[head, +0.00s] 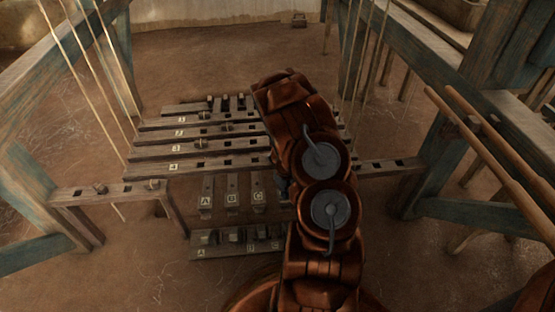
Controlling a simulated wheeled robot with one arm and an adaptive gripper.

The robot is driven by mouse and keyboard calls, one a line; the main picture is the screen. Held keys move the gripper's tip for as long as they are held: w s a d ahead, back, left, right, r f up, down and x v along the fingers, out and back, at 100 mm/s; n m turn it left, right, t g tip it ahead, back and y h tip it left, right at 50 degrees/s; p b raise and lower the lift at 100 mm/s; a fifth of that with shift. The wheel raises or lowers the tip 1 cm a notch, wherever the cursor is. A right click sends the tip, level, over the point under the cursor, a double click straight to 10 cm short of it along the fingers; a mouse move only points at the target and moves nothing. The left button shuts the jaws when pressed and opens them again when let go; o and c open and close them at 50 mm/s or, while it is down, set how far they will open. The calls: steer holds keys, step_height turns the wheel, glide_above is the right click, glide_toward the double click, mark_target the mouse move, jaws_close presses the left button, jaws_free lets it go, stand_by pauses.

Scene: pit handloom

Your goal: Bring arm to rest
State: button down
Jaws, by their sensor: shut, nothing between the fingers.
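My copper-coloured arm rises from the bottom edge of the head view and reaches up over the right middle of the loom's slotted bars. Two round grey joint caps face the camera. The arm looks folded, and its far end is above the upper bars. I cannot make out my gripper or its fingers; the arm's own links hide that part. Nothing held shows in this view.
Slotted wooden bars (230,146), some numbered, cross the pit with small pegs. Lettered blocks (207,198) and a lower rack (205,252) lie in front. Blue-grey posts (32,190) stand left and right. Two poles (490,150) slant at right. Cords hang on both sides.

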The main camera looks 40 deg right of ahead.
stand_by(0.5)
steer(key=s+a+r+n+p, duration=0.1)
steer(key=a+r+n+p, duration=0.55)
steer(key=r, duration=0.95)
steer(key=s+a+r+n+p, duration=0.1)
steer(key=a+r+n+p, duration=0.6)
steer(key=r, duration=0.8)
steer(key=s+a+r+n+p, duration=0.1)
steer(key=a+r+n+p, duration=0.55)
steer(key=r, duration=0.95)
steer(key=s+a+r+n+p, duration=0.4)
steer(key=s+r+n+p, duration=0.1)
steer(key=r, duration=0.4)
steer(key=s+a+r+n+g+p, duration=0.1)
steer(key=s+a+r+n+p, duration=0.3)
steer(key=s+r+n+p, duration=0.2)
steer(key=s+a+r+n+p, duration=0.4)
steer(key=s+r+n+p, duration=0.2)
steer(key=r, duration=0.8)
steer(key=s+p, duration=0.2)
steer(key=s, duration=0.1)
steer(key=shift+s+a+r+g+p, duration=0.2)
steer(key=shift+s+g+p, duration=0.1)
steer(key=shift+s+g, duration=0.1)
steer(key=shift+a+n, duration=0.1)
steer(key=shift+n, duration=0.2)
